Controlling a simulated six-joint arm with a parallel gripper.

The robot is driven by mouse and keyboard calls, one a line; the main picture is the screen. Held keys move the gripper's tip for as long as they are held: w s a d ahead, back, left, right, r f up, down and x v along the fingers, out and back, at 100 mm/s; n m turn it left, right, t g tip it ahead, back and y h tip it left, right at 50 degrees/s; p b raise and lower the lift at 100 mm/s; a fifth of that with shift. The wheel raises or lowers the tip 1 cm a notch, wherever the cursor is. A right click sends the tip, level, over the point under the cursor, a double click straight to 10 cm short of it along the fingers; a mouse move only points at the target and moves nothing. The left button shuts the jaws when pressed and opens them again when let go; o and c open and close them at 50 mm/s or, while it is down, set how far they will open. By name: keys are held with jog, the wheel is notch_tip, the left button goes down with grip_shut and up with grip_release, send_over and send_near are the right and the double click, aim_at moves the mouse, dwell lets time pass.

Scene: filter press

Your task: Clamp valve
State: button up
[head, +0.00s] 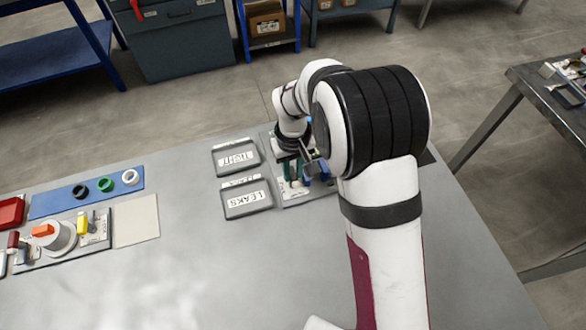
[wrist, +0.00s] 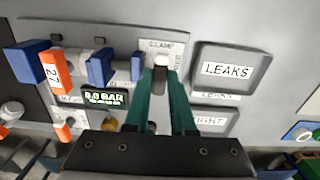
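In the wrist view, the valve with an orange part marked 27 (wrist: 54,69) lies among blue blocks (wrist: 100,66) on the press fixture. A small pale-topped clamp lever (wrist: 161,62) stands under the CLAMP label (wrist: 163,44). My gripper (wrist: 160,76) has its two teal fingers on either side of this lever; whether they press on it I cannot tell. A display (wrist: 104,98) below the blue blocks reads 0.0 BAR. In the head view my gripper (head: 308,158) is low over the fixture (head: 296,196), and my arm hides much of it.
LEAKS (head: 246,211) and TIGHT (head: 258,163) trays lie just left of the fixture. Farther left are a blue mat (head: 60,203) with several rings, a pale pad (head: 136,220) and another fixture (head: 100,241). The near tabletop is clear.

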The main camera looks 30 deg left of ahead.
aim_at(293, 175)
jog(key=o, duration=0.4)
notch_tip(293, 175, up, 16)
jog(key=shift+f, duration=0.1)
dwell(0.4)
jog(key=s+d+r+m+y, duration=0.15)
jog(key=s+d+m, duration=0.25)
jog(key=d, duration=0.6)
jog(key=s+d+r+m+h, duration=0.1)
jog(key=s+d+r+m, duration=0.3)
jog(key=d, duration=0.5)
jog(key=s+d+f+m, duration=0.1)
jog(key=s+d+m, duration=0.1)
jog(key=s, duration=0.1)
jog(key=s+d+f+m+y, duration=0.1)
jog(key=s+d+f+m, duration=0.1)
jog(key=s, duration=0.2)
jog(key=s+d+f+m, duration=0.1)
jog(key=s+f+m, duration=0.1)
jog(key=s, duration=0.1)
jog(key=shift+s+d+m, duration=0.4)
